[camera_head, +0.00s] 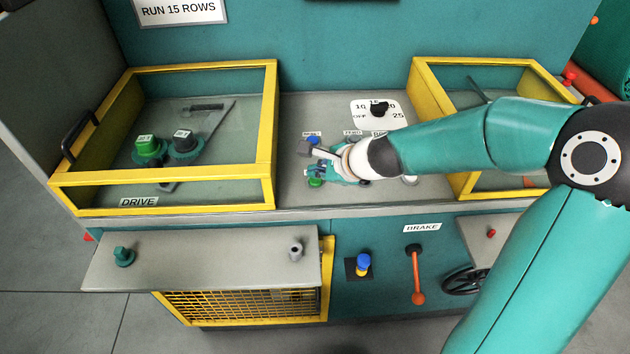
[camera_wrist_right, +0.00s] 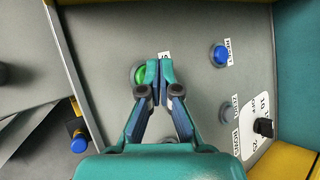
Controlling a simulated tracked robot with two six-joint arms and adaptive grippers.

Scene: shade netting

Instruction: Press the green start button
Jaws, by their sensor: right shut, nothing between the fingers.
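A round green button (camera_head: 315,182) sits on the grey middle panel; it also shows in the right wrist view (camera_wrist_right: 141,75), with a label beside it partly hidden by my fingers. My right gripper (camera_head: 320,171) is shut and empty over this button. In the right wrist view its fingertips (camera_wrist_right: 159,68) overlap the button's right edge; I cannot tell whether they touch it. Another green, taller knob (camera_head: 147,146) with a white tag stands inside the left yellow-framed box marked DRIVE, beside a dark tagged knob (camera_head: 183,140). My left gripper is not in view.
A blue button (camera_wrist_right: 219,55) and a black dial (camera_head: 379,109) share the panel. Yellow-framed boxes stand left (camera_head: 166,175) and right (camera_head: 427,85). Below are a blue knob (camera_head: 363,263), an orange brake lever (camera_head: 416,275) and a grey shelf (camera_head: 205,262). A sign (camera_head: 178,11) reads RUN 15 ROWS.

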